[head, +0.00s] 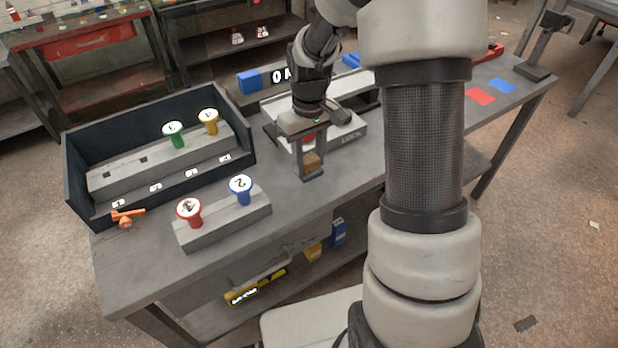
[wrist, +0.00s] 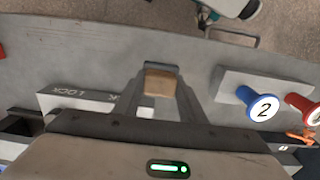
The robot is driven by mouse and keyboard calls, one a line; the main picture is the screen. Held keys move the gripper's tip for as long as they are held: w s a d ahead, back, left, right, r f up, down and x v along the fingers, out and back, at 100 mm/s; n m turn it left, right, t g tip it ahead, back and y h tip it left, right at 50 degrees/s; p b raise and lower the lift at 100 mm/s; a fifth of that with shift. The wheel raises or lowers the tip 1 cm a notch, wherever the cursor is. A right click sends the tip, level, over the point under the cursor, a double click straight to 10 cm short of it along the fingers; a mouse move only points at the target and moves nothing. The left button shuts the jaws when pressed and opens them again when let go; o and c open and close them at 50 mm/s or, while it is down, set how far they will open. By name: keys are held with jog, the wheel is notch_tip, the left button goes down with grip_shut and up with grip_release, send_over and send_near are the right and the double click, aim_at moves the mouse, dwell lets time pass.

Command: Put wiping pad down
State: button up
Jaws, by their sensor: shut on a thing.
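The wiping pad (head: 313,162) is a small tan-brown block. My gripper (head: 310,170) is shut on it, with a finger on either side. In the wrist view the pad (wrist: 160,83) sits between the fingertips of my gripper (wrist: 161,74), over the grey bench top (wrist: 100,55). In the head view the gripper points down over the bench (head: 230,240), in front of the pale fixture marked LOCK (head: 350,138). I cannot tell whether the pad touches the bench.
A grey block with a red knob (head: 190,211) and a blue knob (head: 241,188) stands left of my gripper. A dark open tray (head: 75,180) with green and yellow knobs is beyond it. An orange piece (head: 127,217) lies nearby. Red (head: 480,97) and blue (head: 502,85) patches mark the right end.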

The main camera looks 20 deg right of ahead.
aim_at(309, 173)
jog(key=shift+f, duration=2.4)
jog(key=shift+f+b, duration=0.15)
jog(key=shift+b, duration=0.15)
jog(key=o, duration=1.1)
